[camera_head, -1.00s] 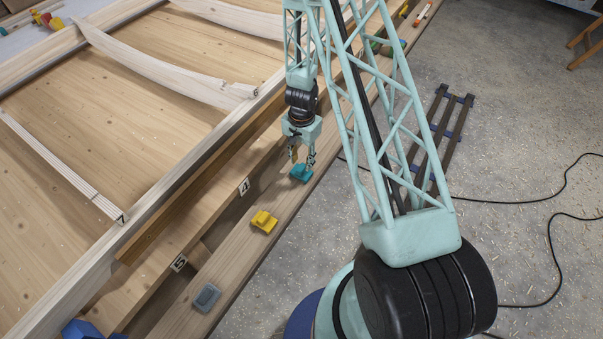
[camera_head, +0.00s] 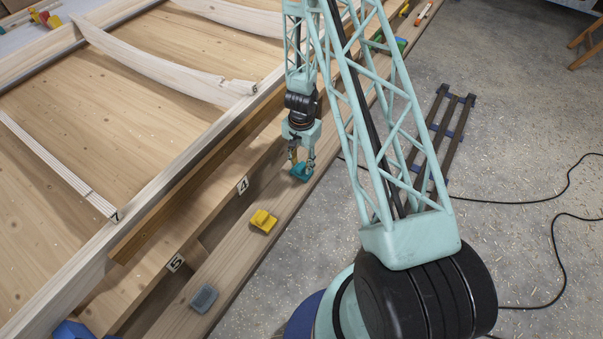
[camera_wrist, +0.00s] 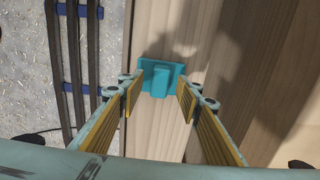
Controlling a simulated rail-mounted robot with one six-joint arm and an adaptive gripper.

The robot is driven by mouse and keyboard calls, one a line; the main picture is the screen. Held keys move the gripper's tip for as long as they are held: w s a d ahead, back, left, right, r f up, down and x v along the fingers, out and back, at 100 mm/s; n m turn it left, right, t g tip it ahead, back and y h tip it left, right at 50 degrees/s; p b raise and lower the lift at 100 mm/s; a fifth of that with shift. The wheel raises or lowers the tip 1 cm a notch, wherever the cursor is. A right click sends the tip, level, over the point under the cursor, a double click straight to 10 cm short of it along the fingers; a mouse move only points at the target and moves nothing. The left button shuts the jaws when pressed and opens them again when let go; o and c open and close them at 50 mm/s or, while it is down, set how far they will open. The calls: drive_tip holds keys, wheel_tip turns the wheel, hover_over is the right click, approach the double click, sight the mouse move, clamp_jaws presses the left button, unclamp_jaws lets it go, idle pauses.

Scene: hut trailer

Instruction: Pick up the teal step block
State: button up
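The teal step block (camera_head: 301,173) sits on the wooden plank (camera_head: 238,254) near its right edge. In the wrist view the teal step block (camera_wrist: 161,77) shows its raised narrow part on a wider base, between and just beyond the fingertips. My gripper (camera_head: 301,160) points down at the block from above in the head view. In the wrist view my gripper (camera_wrist: 158,97) is open, with a yellow-padded finger on each side of the block. I cannot tell whether either finger touches it.
A yellow block (camera_head: 263,221) and a grey block (camera_head: 204,298) lie nearer on the same plank. A green block (camera_head: 401,45) lies farther along. A dark slatted rack (camera_head: 441,130) and black cables lie on the floor at right. A wooden frame fills the left.

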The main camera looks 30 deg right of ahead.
drive_tip(key=shift+f+b, duration=0.65)
drive_tip(key=shift+f, duration=0.1)
drive_tip(key=c, duration=1)
